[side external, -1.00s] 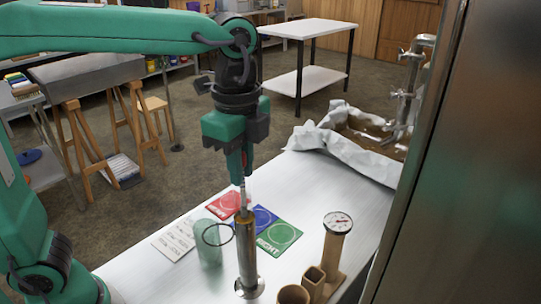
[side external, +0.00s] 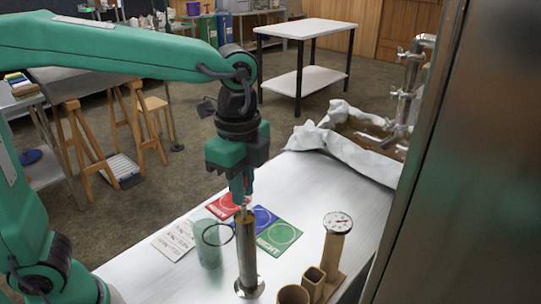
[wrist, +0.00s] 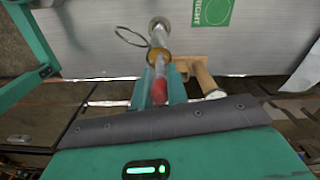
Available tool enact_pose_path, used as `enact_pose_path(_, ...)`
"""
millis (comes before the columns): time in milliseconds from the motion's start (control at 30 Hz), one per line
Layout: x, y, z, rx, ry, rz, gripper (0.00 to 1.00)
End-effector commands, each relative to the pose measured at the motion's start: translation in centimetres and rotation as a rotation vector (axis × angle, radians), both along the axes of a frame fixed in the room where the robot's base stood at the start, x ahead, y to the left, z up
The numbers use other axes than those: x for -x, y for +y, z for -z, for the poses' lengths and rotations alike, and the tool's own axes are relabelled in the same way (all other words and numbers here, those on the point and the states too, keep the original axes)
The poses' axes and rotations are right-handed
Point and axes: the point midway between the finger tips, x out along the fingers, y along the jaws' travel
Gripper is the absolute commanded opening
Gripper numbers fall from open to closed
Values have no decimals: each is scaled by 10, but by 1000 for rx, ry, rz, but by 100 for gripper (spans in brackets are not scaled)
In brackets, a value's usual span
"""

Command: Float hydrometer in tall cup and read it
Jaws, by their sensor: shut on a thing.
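The tall metal cup (side external: 246,260) stands upright on the bench, with a brass-coloured rim and a ring handle. My gripper (side external: 241,195) is directly above its mouth, shut on the hydrometer. In the wrist view, the hydrometer (wrist: 159,88) shows a red part between the fingers (wrist: 159,88) and a pale part running down to the cup's rim. The cup also shows in the wrist view (wrist: 158,36). The hydrometer's lower end is hidden inside the cup. The liquid level and the scale cannot be read.
A translucent green cup (side external: 208,252) stands just left of the tall cup. Red (side external: 222,207), blue (side external: 262,218) and green (side external: 280,237) cards lie behind. A wooden holder (side external: 331,262) with a dial thermometer (side external: 338,222) stands at right. A foil-lined pan (side external: 345,148) is at back right.

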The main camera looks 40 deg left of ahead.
Motion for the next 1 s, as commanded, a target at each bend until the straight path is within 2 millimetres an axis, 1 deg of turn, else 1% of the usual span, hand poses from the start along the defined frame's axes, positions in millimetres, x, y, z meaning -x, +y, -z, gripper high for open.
enact_pose_path(333, 0, 0, 1, 0, 0, 0, 1)
enact_pose_path(367, 0, 0, 1, 0, 0, 0, 21)
enact_pose_path(400, 0, 0, 1, 0, 0, 0, 29)
enact_pose_path(467, 0, 0, 1, 0, 0, 0, 41)
enact_pose_path(1000, 0, 0, 1, 0, 0, 0, 41)
